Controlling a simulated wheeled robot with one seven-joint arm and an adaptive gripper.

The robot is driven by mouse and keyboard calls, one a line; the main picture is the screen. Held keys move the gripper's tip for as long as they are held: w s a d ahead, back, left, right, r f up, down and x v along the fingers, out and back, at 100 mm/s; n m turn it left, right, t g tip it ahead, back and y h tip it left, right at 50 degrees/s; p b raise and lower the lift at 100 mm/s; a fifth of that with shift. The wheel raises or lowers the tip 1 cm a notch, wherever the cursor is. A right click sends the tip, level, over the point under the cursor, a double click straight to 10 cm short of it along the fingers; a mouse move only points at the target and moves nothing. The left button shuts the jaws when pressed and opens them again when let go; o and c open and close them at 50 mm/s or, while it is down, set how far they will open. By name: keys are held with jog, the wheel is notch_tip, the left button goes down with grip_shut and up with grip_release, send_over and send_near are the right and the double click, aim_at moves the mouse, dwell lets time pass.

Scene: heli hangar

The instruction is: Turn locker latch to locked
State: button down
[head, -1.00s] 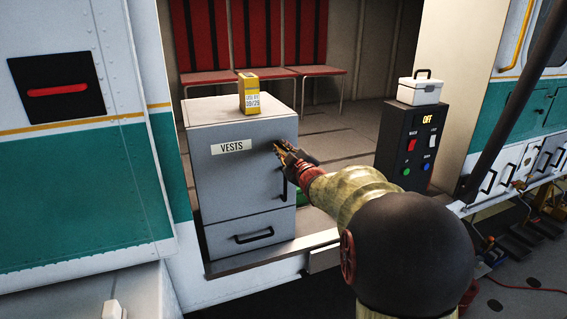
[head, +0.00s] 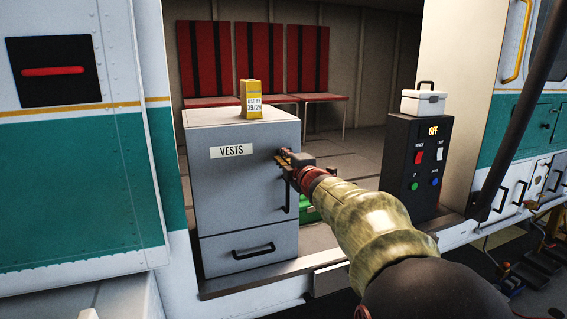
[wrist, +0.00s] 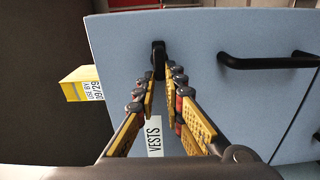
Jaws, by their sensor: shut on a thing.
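The grey locker (head: 240,187) labelled VESTS stands in the open doorway of the helicopter. Its latch (wrist: 158,58) is a small black handle on the door. My gripper (head: 287,160) is at the upper right of the door. In the wrist view my gripper (wrist: 160,80) has its fingertips closed in on both sides of the latch. The latch's lower end is between the fingertips. In the head view the gripper hides most of the latch, and I cannot read a locked or unlocked mark.
A black door handle (wrist: 268,62) sits beside the latch. A yellow box (head: 251,98) stands on top of the locker. A black control box (head: 412,165) with a white case (head: 423,102) on it stands to the right. A lower drawer handle (head: 253,251) sticks out.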

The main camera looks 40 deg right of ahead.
dwell(0.3)
jog(key=c, duration=1.9)
grip_release()
jog(key=v, duration=1.2)
